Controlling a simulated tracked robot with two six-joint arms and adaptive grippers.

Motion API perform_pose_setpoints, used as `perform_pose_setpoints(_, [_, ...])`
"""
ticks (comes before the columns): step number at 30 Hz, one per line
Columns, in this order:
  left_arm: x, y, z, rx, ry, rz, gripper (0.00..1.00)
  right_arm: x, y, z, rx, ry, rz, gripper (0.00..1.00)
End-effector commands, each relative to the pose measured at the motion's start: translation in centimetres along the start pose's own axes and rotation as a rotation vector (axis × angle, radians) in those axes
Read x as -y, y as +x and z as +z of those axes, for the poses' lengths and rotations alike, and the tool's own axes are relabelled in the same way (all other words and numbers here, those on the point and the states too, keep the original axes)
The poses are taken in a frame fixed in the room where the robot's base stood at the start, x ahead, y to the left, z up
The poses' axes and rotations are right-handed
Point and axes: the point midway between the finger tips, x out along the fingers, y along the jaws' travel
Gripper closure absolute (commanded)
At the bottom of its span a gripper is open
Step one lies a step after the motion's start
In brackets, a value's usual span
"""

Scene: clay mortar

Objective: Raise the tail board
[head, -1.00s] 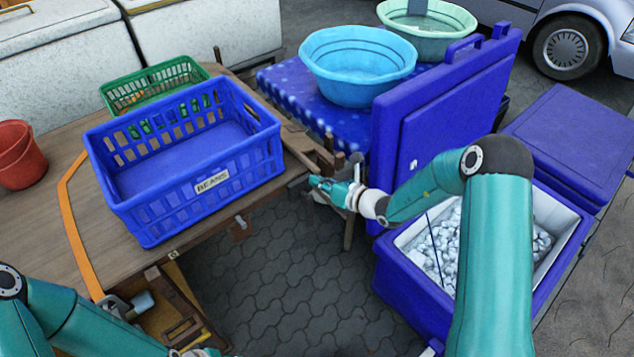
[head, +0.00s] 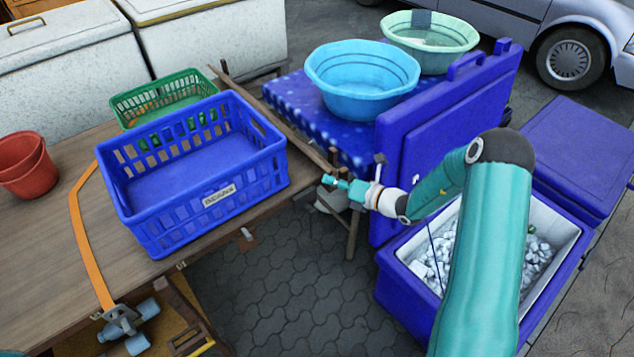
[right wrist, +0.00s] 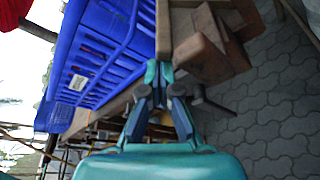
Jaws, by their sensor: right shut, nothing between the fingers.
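A long, narrow brown board (head: 290,132), which looks like the tail board, runs along the right end of the wooden table or cart bed (head: 60,240). It shows as a thin strip behind the blue crate; I cannot tell its exact tilt. My right gripper (head: 326,180) is at the near end of this board, beside the bed's corner. In the right wrist view its fingertips (right wrist: 160,76) are together and empty, close to a pale wooden edge (right wrist: 163,30) and brown wooden blocks (right wrist: 205,48). My left gripper is out of view.
A blue crate (head: 195,225) labelled BEANS, a green basket (head: 160,95) and red buckets (head: 28,165) stand on the bed. An orange strap (head: 85,235) crosses it. Basins (head: 362,85) and an open blue cooler (head: 480,290) stand right. Paving (head: 290,290) lies clear between.

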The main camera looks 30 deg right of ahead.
Motion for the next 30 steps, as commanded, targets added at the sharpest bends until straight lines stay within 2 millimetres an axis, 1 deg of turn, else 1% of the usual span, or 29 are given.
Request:
perform_pose_setpoints(1, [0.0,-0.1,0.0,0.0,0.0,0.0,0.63,0.1,-0.3,0.5,0.007,-0.002,-0.002,1.0])
perform_pose_setpoints(7, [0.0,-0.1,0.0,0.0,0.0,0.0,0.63,0.2,-0.7,0.9,0.01,-0.001,-0.006,1.0])
perform_pose_setpoints(22, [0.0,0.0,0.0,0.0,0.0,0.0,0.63,0.3,-0.7,0.8,0.01,-0.001,-0.008,1.0])
perform_pose_setpoints(26, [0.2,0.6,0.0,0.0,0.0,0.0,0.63,0.4,-0.3,-0.1,0.007,0.0,-0.006,1.0])
perform_pose_setpoints(30, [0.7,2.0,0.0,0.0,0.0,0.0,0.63,0.4,0.5,-2.1,0.004,0.002,-0.006,1.0])
